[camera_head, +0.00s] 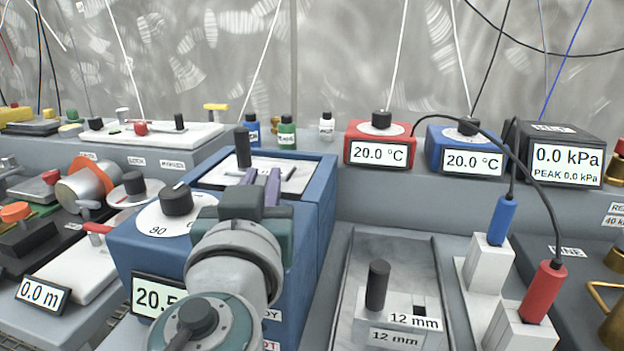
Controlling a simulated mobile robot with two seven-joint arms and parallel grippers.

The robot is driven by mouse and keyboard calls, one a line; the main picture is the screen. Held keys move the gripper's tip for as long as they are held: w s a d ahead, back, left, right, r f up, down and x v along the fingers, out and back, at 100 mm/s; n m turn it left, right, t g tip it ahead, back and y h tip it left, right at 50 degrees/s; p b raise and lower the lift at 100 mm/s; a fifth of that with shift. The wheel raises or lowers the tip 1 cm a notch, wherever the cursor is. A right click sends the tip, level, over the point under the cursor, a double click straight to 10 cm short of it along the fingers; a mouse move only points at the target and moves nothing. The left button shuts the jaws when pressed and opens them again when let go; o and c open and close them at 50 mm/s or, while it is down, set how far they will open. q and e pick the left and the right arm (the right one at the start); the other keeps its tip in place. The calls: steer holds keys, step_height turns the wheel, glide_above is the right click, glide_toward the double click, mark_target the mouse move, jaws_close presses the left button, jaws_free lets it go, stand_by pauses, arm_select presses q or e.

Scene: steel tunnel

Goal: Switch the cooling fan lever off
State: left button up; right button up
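A blue box (322,190) stands in the middle of the bench, with a white plate (222,176) on its top. A black lever (242,147) stands nearly upright from that plate; I cannot read a label that names it as the cooling fan lever. My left gripper (263,183) reaches over the box from the front. Its two purple fingers are apart with a gap between them and hold nothing. The lever is beyond and slightly left of the fingers, apart from them. My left wrist hides part of the box front. My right gripper is not in view.
A black knob on a white dial (176,206) is left of my wrist, above a display (158,297) partly covered by my arm. Small bottles (287,133) stand behind the box. Red (379,145) and blue (463,150) 20.0 °C units and a tray with a black peg (377,285) are right.

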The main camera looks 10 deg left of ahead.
arm_select(q)
jaws_close()
steer(key=shift+a+f+m+h, duration=0.1)
steer(key=shift+f+m+h, duration=0.05)
steer(key=shift+m+h, duration=1.35)
steer(key=shift+h, duration=0.9)
steer(key=o, duration=0.5)
jaws_free()
steer(key=shift+o, duration=0.2)
steer(key=shift+s, duration=0.1)
